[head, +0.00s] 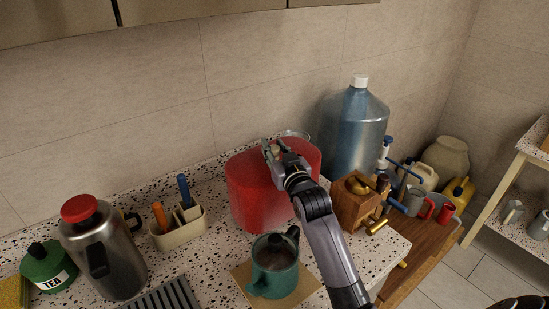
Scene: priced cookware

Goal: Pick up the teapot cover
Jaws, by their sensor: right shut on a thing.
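My right gripper (280,157) is shut on the teapot cover, in front of the red container's top. Only a thin, clear-looking rim of the cover (294,134) shows behind the fingers; the fingers hide most of it. A green pot (272,284) stands upright on a light brown board in front of the container. My left gripper is not in view.
The large red container (252,190) stands behind the pot. A blue water bottle (355,125) and a wooden grinder (354,203) are to the right. A utensil holder (180,232), a steel jug (103,255) and a green tea tin (47,268) are to the left.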

